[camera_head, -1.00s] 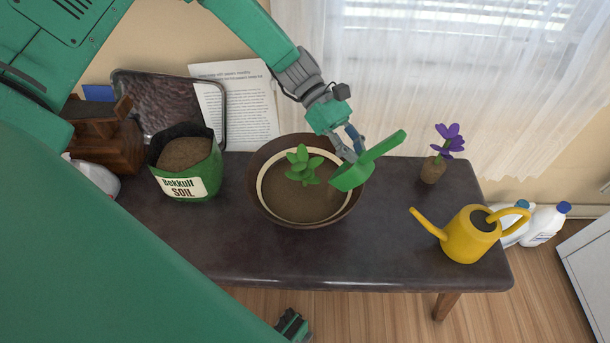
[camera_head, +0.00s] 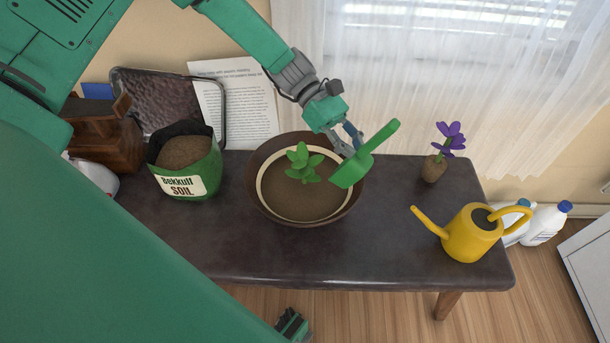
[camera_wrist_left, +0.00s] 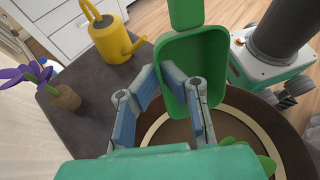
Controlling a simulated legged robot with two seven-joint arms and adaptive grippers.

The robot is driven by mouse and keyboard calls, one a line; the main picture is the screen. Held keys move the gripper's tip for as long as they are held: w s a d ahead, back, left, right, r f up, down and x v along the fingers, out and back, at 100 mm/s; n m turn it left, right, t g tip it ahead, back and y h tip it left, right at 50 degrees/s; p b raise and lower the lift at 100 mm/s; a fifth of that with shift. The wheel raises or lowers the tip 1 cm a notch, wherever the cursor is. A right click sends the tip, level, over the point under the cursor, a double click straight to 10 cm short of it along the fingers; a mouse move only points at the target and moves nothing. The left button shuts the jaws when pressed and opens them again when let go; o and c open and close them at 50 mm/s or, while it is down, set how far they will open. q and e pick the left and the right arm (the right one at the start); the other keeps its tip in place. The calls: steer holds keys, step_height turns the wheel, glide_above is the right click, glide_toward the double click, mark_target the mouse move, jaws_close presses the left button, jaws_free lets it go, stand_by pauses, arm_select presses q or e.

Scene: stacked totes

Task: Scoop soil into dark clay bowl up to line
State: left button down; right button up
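The dark clay bowl (camera_head: 256,205) stands mid-bench, with brown soil (camera_head: 300,208) inside a pale line (camera_head: 262,193) that runs around its inner wall. A small green plant (camera_head: 304,162) stands in the soil. My left gripper (camera_head: 350,146) is shut on the green scoop (camera_head: 352,172) at its rim, above the bowl's right side. The scoop is tilted, handle up to the right. In the left wrist view the scoop's hollow (camera_wrist_left: 180,58) shows no soil. The green soil bag (camera_head: 205,175), open and holding soil, stands left of the bowl.
A yellow watering can (camera_head: 470,236) and a purple flower on a cork-like base (camera_head: 433,170) stand on the right. A wooden box (camera_head: 112,140), a dark tray (camera_head: 170,100) and a printed sheet (camera_head: 245,105) are at the back left. The bench front (camera_head: 290,258) is clear.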

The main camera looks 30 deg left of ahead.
mark_target(372, 157)
stand_by(0.4)
arm_select(q)
steer(key=y+p, duration=0.2)
steer(key=p, duration=0.2)
steer(key=d+y+p, duration=0.1)
steer(key=y+p, duration=0.2)
steer(key=p, duration=0.1)
steer(key=d+y+p, duration=0.1)
steer(key=y+p, duration=0.1)
steer(key=p, duration=0.2)
steer(key=shift+s+d+f+n+y+p, duration=0.1)
steer(key=shift+n+y+p, duration=0.3)
steer(key=shift+d+f+t+y+p, duration=0.2)
steer(key=shift+t+y+p, duration=0.1)
steer(key=shift+y+p, duration=0.45)
steer(key=shift+d+f+y, duration=0.15)
steer(key=shift+f+y, duration=0.1)
steer(key=shift+y, duration=0.4)
step_height(372, 157, up, 7)
steer(key=p, duration=0.6)
steer(key=shift+r, duration=0.1)
